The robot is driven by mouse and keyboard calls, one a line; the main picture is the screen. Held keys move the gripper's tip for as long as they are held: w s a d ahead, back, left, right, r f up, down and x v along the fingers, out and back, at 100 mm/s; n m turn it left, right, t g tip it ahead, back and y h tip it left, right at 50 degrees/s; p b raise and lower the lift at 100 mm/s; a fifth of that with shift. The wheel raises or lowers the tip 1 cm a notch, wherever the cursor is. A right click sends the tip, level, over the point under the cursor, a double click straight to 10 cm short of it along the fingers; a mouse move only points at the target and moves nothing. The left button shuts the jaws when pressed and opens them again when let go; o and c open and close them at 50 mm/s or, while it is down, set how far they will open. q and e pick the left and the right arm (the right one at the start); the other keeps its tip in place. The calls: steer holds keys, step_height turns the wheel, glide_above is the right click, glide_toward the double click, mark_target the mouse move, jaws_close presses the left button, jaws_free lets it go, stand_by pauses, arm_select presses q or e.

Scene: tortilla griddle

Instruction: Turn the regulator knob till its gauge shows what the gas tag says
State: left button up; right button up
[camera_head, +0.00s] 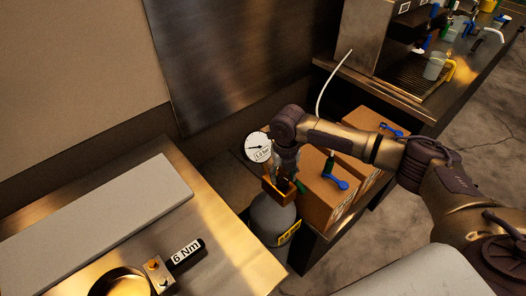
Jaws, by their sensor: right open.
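A grey gas bottle (271,217) stands on the floor beside the steel counter, with an orange-brown part (278,192) on its top. A round white gauge (257,147) with a dark needle pointing left and slightly up sits above it. A small "bar" label is on the dial; its number is hard to read. A yellow tag (288,233) is on the bottle's right side, its writing too small to read. My right gripper (285,178) points down over the bottle's top, open, close to the orange-brown part. The gripper hides the regulator knob. My left gripper is not in view.
Cardboard boxes (320,200) with blue-handled items stand right of the bottle. The left counter (235,262) holds a grey slab (100,225), a pan (122,283) and a "6 Nm" label (186,251). A coffee machine counter (400,98) stands behind. A white hose (322,88) rises there.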

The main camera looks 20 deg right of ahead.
steer(key=shift+r+p, duration=2.35)
steer(key=shift+r, duration=0.45)
steer(key=o, duration=0.3)
steer(key=shift+f, duration=0.1)
step_height(320, 180, up, 3)
steer(key=p, duration=0.2)
steer(key=shift+p, duration=0.35)
step_height(320, 180, up, 3)
steer(key=shift+r+p, duration=0.1)
steer(key=shift+p, duration=0.6)
